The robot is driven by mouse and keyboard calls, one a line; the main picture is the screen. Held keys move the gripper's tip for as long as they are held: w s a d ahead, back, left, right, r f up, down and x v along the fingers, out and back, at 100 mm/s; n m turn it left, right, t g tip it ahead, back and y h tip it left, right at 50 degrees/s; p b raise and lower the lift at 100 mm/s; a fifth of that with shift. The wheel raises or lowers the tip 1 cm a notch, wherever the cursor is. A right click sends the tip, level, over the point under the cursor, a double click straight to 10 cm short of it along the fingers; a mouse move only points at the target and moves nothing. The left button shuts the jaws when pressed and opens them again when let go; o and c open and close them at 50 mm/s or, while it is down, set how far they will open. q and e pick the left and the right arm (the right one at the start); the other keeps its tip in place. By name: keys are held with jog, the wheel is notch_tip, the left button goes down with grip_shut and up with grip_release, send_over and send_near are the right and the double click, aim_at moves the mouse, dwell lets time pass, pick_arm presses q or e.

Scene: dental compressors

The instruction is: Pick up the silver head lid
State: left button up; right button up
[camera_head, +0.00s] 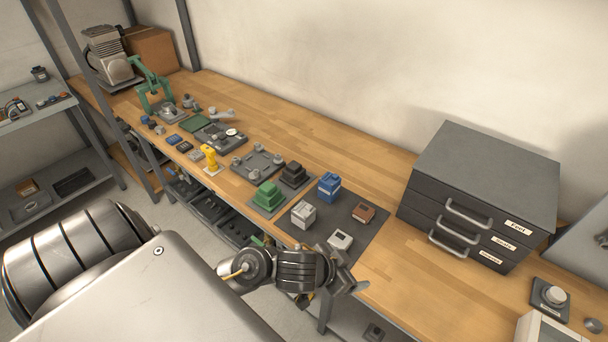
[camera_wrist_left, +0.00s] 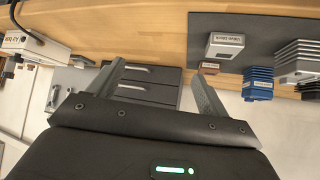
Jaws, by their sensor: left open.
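The silver head lid (camera_head: 340,241) looks like a small, flat, pale block with a dark label, lying at the front edge of a dark mat (camera_head: 376,226). In the left wrist view the silver lid (camera_wrist_left: 225,46) shows at the upper right, its label too small to read surely. My left gripper (camera_head: 352,273) is open, just in front of the lid and the bench edge. In the left wrist view its fingers (camera_wrist_left: 158,72) are apart with nothing held between them, and the lid lies to their right. My right gripper is not in view.
A silver finned block (camera_head: 303,214), a blue block (camera_head: 329,186) and a brown lid (camera_head: 363,213) stand close by on the mat. Green (camera_head: 268,196) and black (camera_head: 294,174) blocks are to the left. A drawer cabinet (camera_head: 484,190) stands right, with bare bench between.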

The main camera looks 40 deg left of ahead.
pick_arm(q)
jog(key=w+r+m+h, duration=0.1)
jog(key=w+r+h, duration=0.1)
jog(key=w, duration=0.2)
jog(key=n+g+y, duration=0.4)
jog(key=n+y, duration=0.1)
send_near(304, 209)
jog(key=b+x, duration=0.2)
jog(key=x, duration=0.1)
jog(key=shift+s+d, duration=0.1)
jog(key=shift+d, duration=0.25)
jog(key=shift+a+b+x, duration=0.15)
jog(key=shift+x, duration=1.3)
jog(key=shift+a+b+x, duration=0.15)
jog(key=shift+a+x, duration=0.05)
jog(key=shift+x, duration=1.2)
